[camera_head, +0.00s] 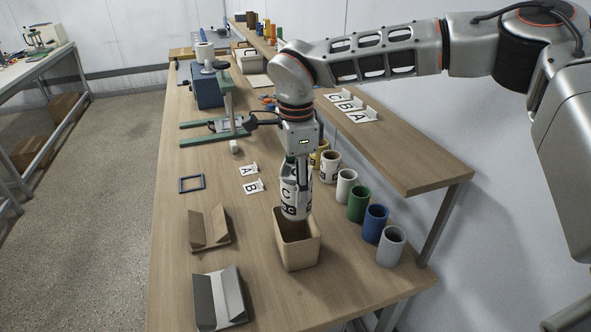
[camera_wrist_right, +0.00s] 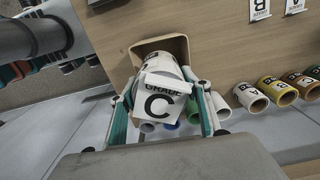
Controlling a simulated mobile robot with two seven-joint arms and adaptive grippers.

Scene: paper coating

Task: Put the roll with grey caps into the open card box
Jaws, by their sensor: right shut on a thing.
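The roll (camera_head: 290,198), white with black print and a grey lower end, hangs roughly upright in my right gripper (camera_head: 296,178). It also shows in the right wrist view (camera_wrist_right: 166,82), with a "GRADE C" label facing the camera, between the two fingers of the gripper (camera_wrist_right: 163,92). The open card box (camera_head: 298,254) is tan and stands on the table directly below. The roll's lower end is at the box mouth; I cannot tell how far inside it is. The box rim (camera_wrist_right: 180,42) shows behind the roll. My left gripper is out of view.
White, green, blue and grey cups or tubes (camera_head: 375,223) stand in a row right of the box. A brown folded stand (camera_head: 209,228) and a grey one (camera_head: 219,298) lie to the left. A raised shelf (camera_head: 400,150) runs along the right. Table left of the box is partly clear.

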